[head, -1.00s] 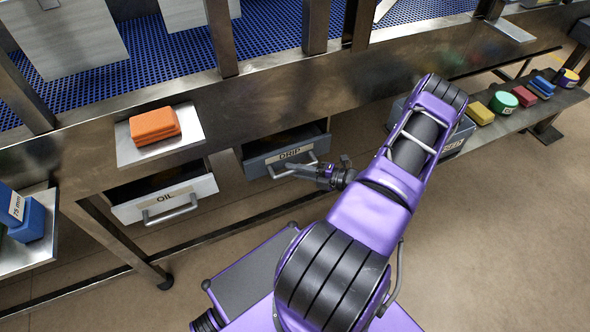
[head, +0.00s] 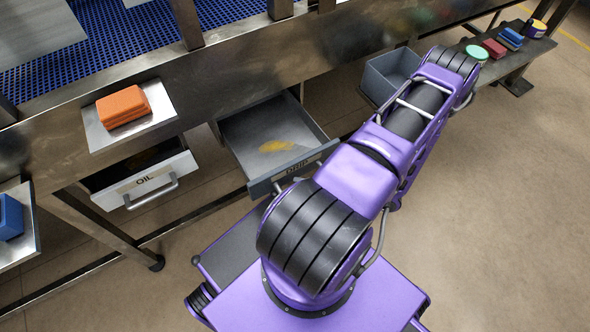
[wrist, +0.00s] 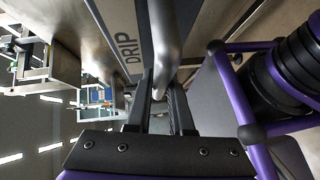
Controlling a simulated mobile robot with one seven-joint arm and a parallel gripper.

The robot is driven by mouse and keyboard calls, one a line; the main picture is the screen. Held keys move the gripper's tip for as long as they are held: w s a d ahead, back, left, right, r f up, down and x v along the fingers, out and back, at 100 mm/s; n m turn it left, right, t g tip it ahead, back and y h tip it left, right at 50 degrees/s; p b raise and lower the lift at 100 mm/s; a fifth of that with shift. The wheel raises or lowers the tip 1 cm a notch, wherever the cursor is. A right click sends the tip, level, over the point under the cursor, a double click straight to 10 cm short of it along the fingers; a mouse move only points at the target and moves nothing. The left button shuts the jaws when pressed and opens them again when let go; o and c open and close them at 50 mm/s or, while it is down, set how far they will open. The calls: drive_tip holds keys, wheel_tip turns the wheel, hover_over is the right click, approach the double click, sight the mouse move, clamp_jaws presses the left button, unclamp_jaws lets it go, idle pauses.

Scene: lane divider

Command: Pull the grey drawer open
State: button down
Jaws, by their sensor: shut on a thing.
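The grey drawer labelled DRIP (head: 262,133) is pulled well out from under the metal bench in the head view. A yellow patch lies on its floor. Its front (wrist: 122,33) and its bar handle (wrist: 164,40) fill the upper middle of the wrist view. My gripper (wrist: 160,98) has its two dark fingers on either side of the handle's end and is shut on it. In the head view my purple arm hides the gripper and most of the handle.
A white OIL drawer (head: 143,182) stands partly open to the left. Orange pads (head: 123,105) lie on a plate above it. Another grey bin (head: 388,76) is at the right, beside a shelf of small coloured items. Open brown floor (head: 500,210) lies to the right.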

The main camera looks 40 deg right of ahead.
drive_tip(key=shift+s, duration=0.55)
drive_tip(key=c, duration=0.8)
unclamp_jaws()
drive_tip(key=v, duration=1.7)
drive_tip(key=shift+b, duration=0.3)
drive_tip(key=shift+s+d, duration=0.1)
